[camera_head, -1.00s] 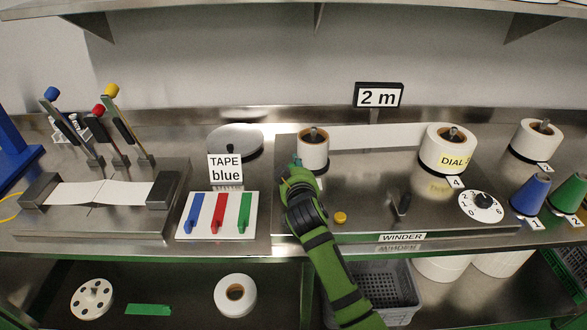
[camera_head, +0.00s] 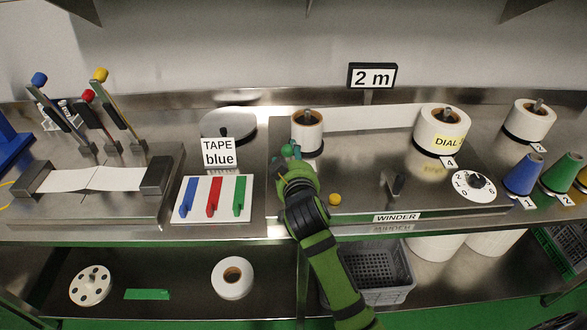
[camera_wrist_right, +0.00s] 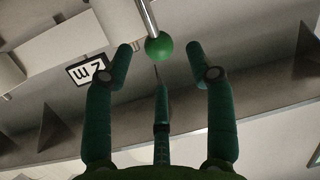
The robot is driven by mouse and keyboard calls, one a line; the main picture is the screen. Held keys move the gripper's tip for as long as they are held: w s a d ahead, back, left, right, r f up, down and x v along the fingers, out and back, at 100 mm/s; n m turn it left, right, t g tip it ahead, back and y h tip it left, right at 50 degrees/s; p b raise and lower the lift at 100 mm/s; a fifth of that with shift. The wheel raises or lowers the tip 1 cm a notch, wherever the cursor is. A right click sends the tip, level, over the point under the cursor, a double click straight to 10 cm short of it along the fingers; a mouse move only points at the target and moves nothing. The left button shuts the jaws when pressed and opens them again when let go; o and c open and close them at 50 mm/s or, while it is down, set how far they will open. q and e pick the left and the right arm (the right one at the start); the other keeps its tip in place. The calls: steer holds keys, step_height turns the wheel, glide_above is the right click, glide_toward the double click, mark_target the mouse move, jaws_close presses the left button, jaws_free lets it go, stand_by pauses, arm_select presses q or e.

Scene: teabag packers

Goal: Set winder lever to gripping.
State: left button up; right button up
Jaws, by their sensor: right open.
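The winder (camera_head: 350,190) is a steel unit with a paper strip running between two white rolls. A green ball knob (camera_wrist_right: 158,46) on a metal rod shows in the right wrist view; it appears to be the winder lever. My right gripper (camera_wrist_right: 158,58) is open, with fingers on either side of the ball and a visible gap to each. In the head view my right gripper (camera_head: 291,156) is beside the left roll (camera_head: 307,143) and hides most of the lever. I cannot tell which setting the lever is at. My left gripper is not in view.
A yellow button (camera_head: 334,200), a short dark lever (camera_head: 395,186) and a dial (camera_head: 462,190) sit on the winder. The tape holder (camera_head: 186,217) is to the left, below the "TAPE blue" sign (camera_head: 218,153). Cones (camera_head: 523,175) stand at the right.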

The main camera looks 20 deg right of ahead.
steer(key=v, duration=0.6)
steer(key=shift+s+r, duration=0.1)
